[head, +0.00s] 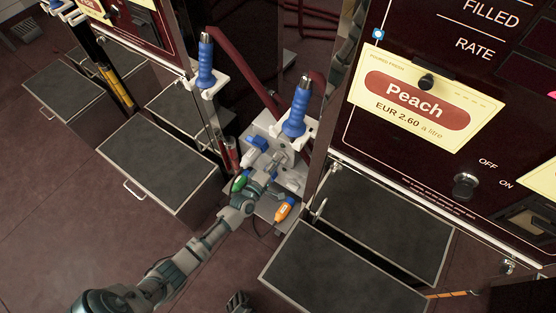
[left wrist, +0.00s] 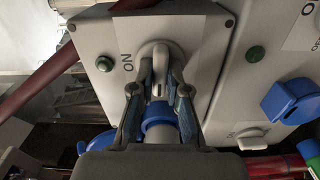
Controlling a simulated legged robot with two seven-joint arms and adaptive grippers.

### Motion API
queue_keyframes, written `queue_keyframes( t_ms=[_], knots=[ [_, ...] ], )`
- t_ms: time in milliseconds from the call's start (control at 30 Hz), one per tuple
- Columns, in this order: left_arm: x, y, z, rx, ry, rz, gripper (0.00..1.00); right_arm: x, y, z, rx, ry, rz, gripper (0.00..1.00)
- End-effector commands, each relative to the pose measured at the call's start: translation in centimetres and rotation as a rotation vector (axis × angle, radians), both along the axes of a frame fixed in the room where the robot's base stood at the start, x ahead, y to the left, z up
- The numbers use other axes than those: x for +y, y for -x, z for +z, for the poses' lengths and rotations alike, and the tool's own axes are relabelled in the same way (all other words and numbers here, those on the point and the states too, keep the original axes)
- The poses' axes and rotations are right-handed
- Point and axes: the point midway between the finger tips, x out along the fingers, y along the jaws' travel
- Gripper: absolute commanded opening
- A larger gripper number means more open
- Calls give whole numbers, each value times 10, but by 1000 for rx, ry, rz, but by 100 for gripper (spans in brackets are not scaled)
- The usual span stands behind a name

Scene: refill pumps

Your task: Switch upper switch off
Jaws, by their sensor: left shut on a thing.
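A pale grey box (head: 263,126) with switches stands between the two dark machines in the head view. My left gripper (head: 279,163) reaches it from the lower left. In the left wrist view, my left gripper (left wrist: 158,92) has its two fingers closed on a light grey rounded switch handle (left wrist: 160,58). The handle is on a pale panel (left wrist: 204,38) that carries the word ON to its left. A blue ring (left wrist: 158,127) shows between the fingers, below the handle. A dark shape at the head view's bottom edge may be my right gripper (head: 238,303); its jaws are unclear.
A second pale box with a blue part (left wrist: 289,101) stands close on the right. Blue-handled nozzles (head: 206,64) and (head: 298,108) hang on both machines. An orange-handled tool (head: 284,209) lies beside my gripper. Dark-topped boxes (head: 160,165) and (head: 340,270) flank the arm.

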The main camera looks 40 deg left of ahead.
Motion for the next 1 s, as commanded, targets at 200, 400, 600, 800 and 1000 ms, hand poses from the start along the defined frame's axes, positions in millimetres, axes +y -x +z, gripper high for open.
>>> queue_keyframes(
  t_ms=[200, 400, 600, 800, 1000],
  knots=[
    [-6, 4, -13, 22, 59, -12, 0, 0, 0, -2, -2, -1, 0, 0],
    [-7, 4, -12, 20, 75, -11, 0, 0, -1, -2, -2, -1, -1, 0],
    [-7, 4, -12, 20, 76, -12, 0, 0, -1, -2, -2, -1, -1, 0],
    [-6, 3, -11, 18, 75, -10, 39, 0, -2, -2, -1, -1, -1, 0],
    [-4, 2, -6, 8, 73, -8, 40, 1, -2, -2, 0, -1, 0, 0]
  ],
)
